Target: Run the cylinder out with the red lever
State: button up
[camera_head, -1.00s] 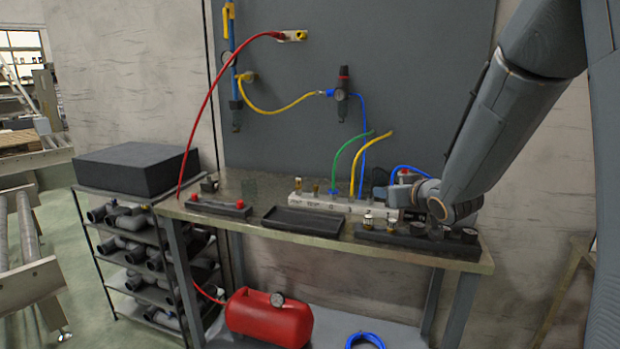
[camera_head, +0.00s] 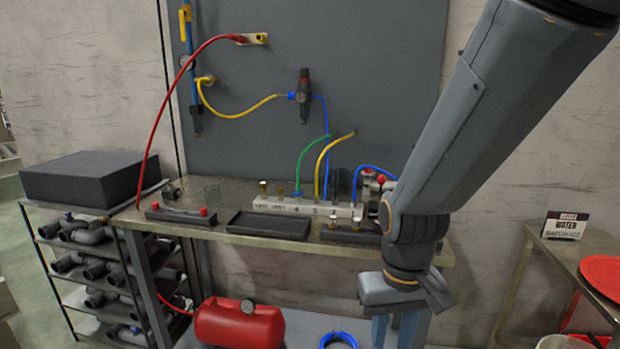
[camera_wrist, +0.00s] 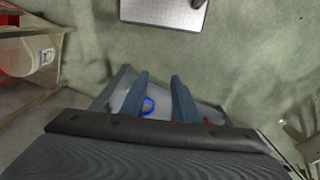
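A small red knob (camera_head: 381,179), possibly the red lever, shows at the right end of the workbench, beside my arm. I cannot make out the cylinder for certain; my arm hides part of that end. My gripper (camera_head: 395,328) points down in front of the bench's right end, below the top and away from the knob. In the wrist view its two blue fingers (camera_wrist: 160,80) are apart with nothing held between them.
On the bench (camera_head: 250,238) stand a pale numbered manifold (camera_head: 290,205), a black tray (camera_head: 268,224) and a black bar (camera_head: 180,215) with red knobs. A red tank (camera_head: 238,325) and blue coil (camera_head: 338,341) lie below. Another table (camera_head: 565,250) stands right.

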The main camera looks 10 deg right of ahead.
aim_at(381, 180)
jog(key=z, duration=0.5)
jog(key=k, duration=0.6)
jog(key=z, duration=0.8)
jog(key=i, duration=1.1)
jog(key=u, duration=0.75)
